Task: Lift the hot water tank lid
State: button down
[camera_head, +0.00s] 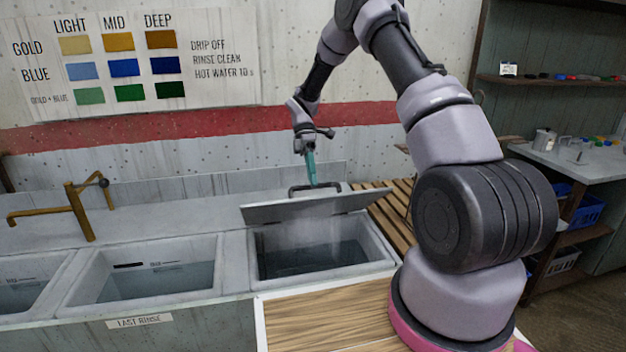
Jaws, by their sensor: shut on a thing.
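The hot water tank (388,262) is the rightmost basin of the counter, with dark water and pale steam in its opening. Its grey lid (275,212) is tilted up above the back of the opening, its near edge clear of the rim. A dark bar handle (296,190) stands on top of the lid. My gripper (313,184) points down with its teal fingers shut on this handle. The exact finger contact is small in the picture.
A middle basin (75,297) labelled last rinse and another basin at far left hold water. A brass tap (78,212) stands behind them. A slatted rack (392,205) lies right of the tank. A wooden board (325,318) is in front. A side bench (575,160) stands at right.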

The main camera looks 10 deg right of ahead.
jog(key=shift+w+f, duration=0.2)
jog(key=c, duration=0.8)
grip_release()
jog(key=shift+w+f, duration=0.1)
jog(key=v, duration=1.1)
